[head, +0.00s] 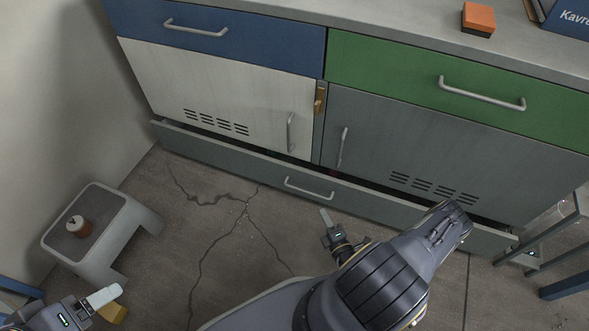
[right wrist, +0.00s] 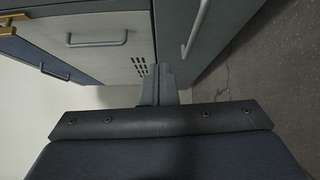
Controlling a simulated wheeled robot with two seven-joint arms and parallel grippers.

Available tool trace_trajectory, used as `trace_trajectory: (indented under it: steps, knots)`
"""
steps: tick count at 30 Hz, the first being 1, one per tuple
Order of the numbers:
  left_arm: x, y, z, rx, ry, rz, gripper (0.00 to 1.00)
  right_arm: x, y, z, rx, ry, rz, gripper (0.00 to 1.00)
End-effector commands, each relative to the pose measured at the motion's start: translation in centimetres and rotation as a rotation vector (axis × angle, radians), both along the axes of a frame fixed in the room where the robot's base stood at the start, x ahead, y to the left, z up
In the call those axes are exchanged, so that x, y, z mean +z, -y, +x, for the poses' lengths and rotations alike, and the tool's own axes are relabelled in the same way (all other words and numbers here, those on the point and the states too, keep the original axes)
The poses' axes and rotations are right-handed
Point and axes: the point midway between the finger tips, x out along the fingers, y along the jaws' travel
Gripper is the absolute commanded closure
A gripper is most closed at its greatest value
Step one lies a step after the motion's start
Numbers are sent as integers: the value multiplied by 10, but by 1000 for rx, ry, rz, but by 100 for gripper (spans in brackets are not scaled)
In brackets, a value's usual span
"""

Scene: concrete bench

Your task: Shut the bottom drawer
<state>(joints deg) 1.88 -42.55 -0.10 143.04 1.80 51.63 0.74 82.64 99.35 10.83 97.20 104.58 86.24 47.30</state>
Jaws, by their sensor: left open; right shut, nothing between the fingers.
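The bottom drawer (head: 240,165) is the long grey front at the foot of the cabinet. It stands out a little, with a dark gap along its top edge. Its pale bar handle (head: 310,188) is at the middle, and the handle also shows in the right wrist view (right wrist: 196,30). My right gripper (head: 326,218) is shut and empty, low in front of the drawer, just right of and below the handle in the head view. Its fingers (right wrist: 159,82) point toward the cabinet; I cannot tell whether they touch the drawer. My left gripper (head: 104,297) is open at the lower left, away from the cabinet.
Above are a white door (head: 225,85), a grey door (head: 430,145), a blue drawer (head: 240,45) and a green drawer (head: 400,68), all looking closed. A grey stool (head: 130,230) with a small jar (head: 78,226) stands left. A blue-grey frame (head: 560,250) stands right. Cracked floor lies between.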

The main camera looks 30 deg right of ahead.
Motion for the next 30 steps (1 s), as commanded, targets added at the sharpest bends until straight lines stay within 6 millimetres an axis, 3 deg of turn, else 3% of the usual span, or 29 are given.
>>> trace_trajectory:
  steps: [4,8,20,24,30]
  knots:
    - [-3,0,0,0,0,0,25,1,-8,1,14,10,75,100]
    - [-8,0,0,0,0,0,25,0,-6,17,16,11,74,100]
    - [-33,0,0,0,0,0,25,-1,4,100,15,12,70,100]
    - [-42,0,0,0,0,0,25,-1,24,111,13,10,67,100]
    - [-46,0,0,0,0,0,25,1,35,120,12,10,71,100]
